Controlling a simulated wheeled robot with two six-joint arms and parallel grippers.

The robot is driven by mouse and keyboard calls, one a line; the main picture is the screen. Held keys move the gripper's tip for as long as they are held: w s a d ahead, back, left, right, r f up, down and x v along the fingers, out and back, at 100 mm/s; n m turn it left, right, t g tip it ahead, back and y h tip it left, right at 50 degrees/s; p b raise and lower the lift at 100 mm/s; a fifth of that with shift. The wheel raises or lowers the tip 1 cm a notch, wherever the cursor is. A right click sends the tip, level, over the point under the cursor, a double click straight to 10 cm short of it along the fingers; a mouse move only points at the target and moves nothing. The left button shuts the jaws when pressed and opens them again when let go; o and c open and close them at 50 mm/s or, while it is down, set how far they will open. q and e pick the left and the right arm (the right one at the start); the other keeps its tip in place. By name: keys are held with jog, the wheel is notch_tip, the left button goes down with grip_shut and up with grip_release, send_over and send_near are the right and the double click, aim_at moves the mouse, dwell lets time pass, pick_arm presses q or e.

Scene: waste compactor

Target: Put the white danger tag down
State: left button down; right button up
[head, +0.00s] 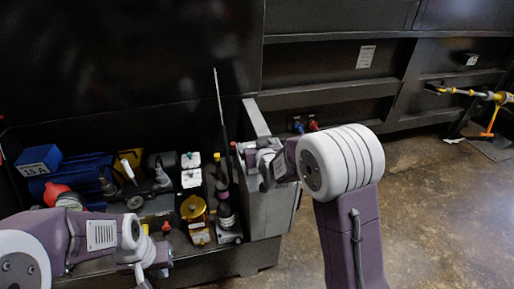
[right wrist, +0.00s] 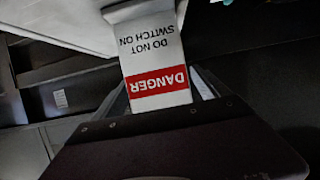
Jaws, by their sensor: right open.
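The white danger tag (right wrist: 152,55) fills the upper middle of the right wrist view. It is a white panel with a red DANGER band and the words DO NOT SWITCH ON, upside down in that view. My right gripper (head: 258,163) is open, at the top of the grey box-like panel in the head view. The tag lies in front of its jaws in the wrist view and hides the fingertips; I cannot tell whether they touch it. I cannot pick out the tag surely in the head view. My left gripper (head: 153,264) is low at the left; its jaws are unclear.
A dark open bin (head: 255,253) at the left holds a blue 15 A box (head: 38,160), a yellow round device (head: 193,208) and several other tools. A grey panel (head: 267,205) stands at its right end. Brown floor at the right is mostly clear.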

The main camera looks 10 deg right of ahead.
jog(key=v, duration=1.2)
jog(key=s+d+f+g, duration=0.1)
jog(key=s+f+g, duration=0.5)
jog(key=s, duration=0.3)
jog(key=s+d+f+g, duration=0.2)
jog(key=s+f+g, duration=0.4)
jog(key=s+f, duration=0.2)
jog(key=s, duration=0.2)
jog(key=shift+s+d+f+m+p, duration=0.25)
jog(key=shift+s+d+m+p, duration=0.05)
jog(key=shift+s, duration=0.05)
jog(key=shift+r, duration=0.1)
